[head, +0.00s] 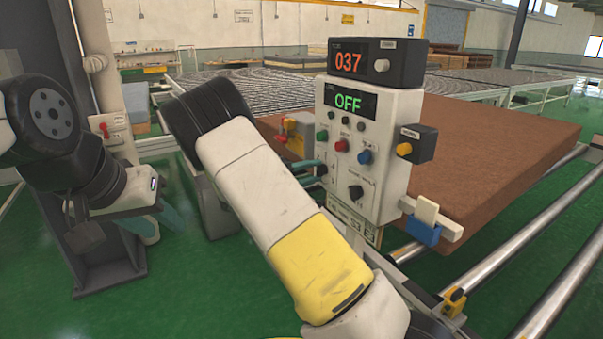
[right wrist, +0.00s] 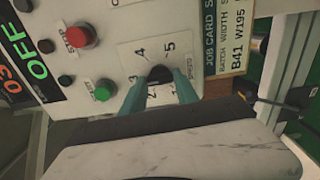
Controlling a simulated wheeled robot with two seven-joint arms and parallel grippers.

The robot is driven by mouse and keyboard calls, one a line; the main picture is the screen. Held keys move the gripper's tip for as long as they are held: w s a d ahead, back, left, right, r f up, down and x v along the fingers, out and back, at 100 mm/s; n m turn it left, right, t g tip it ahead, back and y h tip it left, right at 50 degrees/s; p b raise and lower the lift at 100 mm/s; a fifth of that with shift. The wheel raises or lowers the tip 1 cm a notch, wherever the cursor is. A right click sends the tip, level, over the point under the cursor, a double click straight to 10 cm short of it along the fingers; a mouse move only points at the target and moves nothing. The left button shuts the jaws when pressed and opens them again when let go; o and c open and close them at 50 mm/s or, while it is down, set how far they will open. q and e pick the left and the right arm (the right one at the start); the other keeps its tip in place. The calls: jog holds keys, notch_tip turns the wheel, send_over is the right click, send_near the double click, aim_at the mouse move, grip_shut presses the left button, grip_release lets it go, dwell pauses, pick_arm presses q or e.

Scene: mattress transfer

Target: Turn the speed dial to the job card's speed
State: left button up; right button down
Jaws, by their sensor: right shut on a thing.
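The speed dial (right wrist: 160,74) is a dark knob on a white plate with numbers around it; 3, 4 and 5 are legible in the right wrist view. My right gripper (right wrist: 160,90) has its teal fingers closed on either side of the knob. They cover part of the scale, and I cannot read the pointer. In the head view my right gripper (head: 312,172) is at the panel's left edge. The job card (right wrist: 228,45) shows "B41 W195"; its speed entry is cut off. My left gripper (head: 165,218) hangs low at the left, largely hidden, its opening unclear.
The control box (head: 370,145) shows OFF, has several buttons, and carries a display (head: 378,63) reading 037. A second dark knob (head: 355,192) sits to the right. A brown mattress slab (head: 490,150) and metal rollers (head: 560,240) lie behind and right.

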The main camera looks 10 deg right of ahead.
jog(key=shift+f, duration=0.1)
dwell(0.3)
jog(key=c, duration=0.9)
grip_release()
